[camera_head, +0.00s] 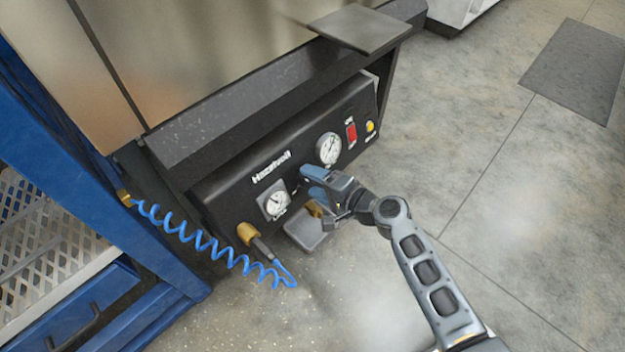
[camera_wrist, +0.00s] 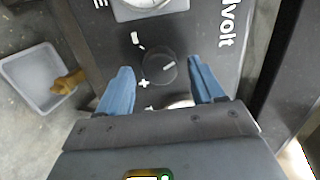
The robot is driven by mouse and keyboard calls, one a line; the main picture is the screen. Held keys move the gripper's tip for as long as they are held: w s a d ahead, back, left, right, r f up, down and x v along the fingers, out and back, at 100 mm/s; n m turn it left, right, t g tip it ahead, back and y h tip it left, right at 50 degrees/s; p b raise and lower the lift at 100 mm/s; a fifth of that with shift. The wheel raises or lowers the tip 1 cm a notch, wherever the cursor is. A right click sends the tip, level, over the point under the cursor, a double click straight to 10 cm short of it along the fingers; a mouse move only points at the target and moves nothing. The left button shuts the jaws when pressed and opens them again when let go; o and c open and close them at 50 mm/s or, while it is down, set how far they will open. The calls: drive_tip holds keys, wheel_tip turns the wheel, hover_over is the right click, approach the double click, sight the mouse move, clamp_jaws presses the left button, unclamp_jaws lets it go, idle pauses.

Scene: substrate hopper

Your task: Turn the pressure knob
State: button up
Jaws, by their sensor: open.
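The pressure knob (camera_wrist: 160,67) is a dark round knob with a white pointer mark on the black panel. In the wrist view white plus and minus style marks are printed beside it. My gripper (camera_wrist: 160,72) is open, with one blue finger on each side of the knob. I cannot tell whether the fingers touch it. In the head view my gripper (camera_head: 312,180) is at the panel front (camera_head: 225,205), between two gauges, and the knob is hidden there.
A red switch (camera_head: 351,132) and yellow button (camera_head: 370,126) are to the right. A blue coiled hose (camera_head: 205,243) hangs at left. A grey tray (camera_head: 302,236) is below. The floor at right is free.

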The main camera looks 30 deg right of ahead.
drive_tip(key=p+v, duration=0.1)
drive_tip(key=v, duration=0.5)
drive_tip(key=shift+s, duration=0.35)
drive_tip(key=shift+s+d, duration=0.1)
